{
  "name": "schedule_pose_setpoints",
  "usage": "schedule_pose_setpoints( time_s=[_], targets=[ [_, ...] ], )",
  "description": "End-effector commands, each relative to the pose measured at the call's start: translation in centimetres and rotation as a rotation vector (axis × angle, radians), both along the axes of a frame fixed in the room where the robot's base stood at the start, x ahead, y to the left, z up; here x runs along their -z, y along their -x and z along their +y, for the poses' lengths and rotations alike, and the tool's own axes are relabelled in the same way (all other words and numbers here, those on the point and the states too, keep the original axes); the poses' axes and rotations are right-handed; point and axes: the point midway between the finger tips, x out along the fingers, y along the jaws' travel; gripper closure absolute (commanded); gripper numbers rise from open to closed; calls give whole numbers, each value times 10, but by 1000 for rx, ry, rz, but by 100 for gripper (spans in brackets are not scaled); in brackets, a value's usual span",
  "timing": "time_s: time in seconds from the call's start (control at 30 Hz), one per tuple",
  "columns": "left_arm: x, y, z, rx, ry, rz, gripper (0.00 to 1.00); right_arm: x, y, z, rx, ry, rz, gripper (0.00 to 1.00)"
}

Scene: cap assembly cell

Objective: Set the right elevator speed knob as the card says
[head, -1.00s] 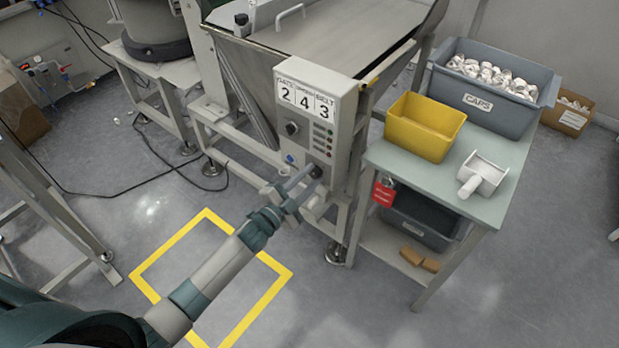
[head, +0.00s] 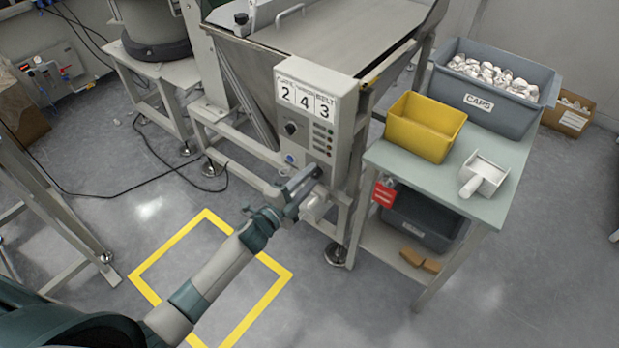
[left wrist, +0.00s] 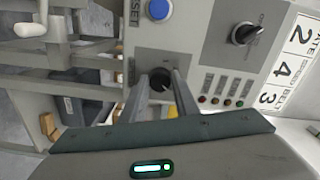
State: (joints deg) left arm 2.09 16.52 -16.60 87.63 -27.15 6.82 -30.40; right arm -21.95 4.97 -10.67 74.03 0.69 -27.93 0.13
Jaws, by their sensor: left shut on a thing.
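A grey control box (head: 345,105) is fixed to the machine. A white card (head: 304,98) on it reads 2, 4, 3; it also shows sideways in the left wrist view (left wrist: 297,68), with BELT by the 3. My left gripper (head: 316,174) is at the box's lower part. In the left wrist view its fingers (left wrist: 162,80) are shut on the lower black knob (left wrist: 160,76). The knob's pointer and scale are mostly hidden there. A second black knob (left wrist: 244,33) with a printed scale is apart from the gripper; it also shows in the head view (head: 291,128). My right gripper is out of view.
A blue button marked RESET (left wrist: 159,9) and a row of small lamps (left wrist: 221,101) sit near the gripped knob. A table (head: 420,180) to the right bears a yellow bin (head: 424,128), a white scoop (head: 485,175) and a grey CAPS bin (head: 490,105).

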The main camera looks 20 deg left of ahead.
Motion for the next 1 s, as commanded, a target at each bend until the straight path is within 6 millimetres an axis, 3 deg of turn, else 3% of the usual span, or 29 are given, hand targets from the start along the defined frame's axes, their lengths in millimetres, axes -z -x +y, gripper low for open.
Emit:
schedule_pose_setpoints(
  time_s=[0.07, 0.1, 0.17, 0.67, 1.0],
  targets=[
    [0, 0, -1, 1, 1, 0, 95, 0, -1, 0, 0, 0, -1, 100],
    [0, 0, -1, 1, 1, 1, 68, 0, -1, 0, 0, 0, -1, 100],
    [0, 0, -1, 1, 1, 1, 54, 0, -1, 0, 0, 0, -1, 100],
    [2, 7, 2, 0, 1, 3, 54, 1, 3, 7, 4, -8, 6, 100],
    [3, 51, 18, 1, 1, 3, 54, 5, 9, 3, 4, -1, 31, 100]
  ],
)
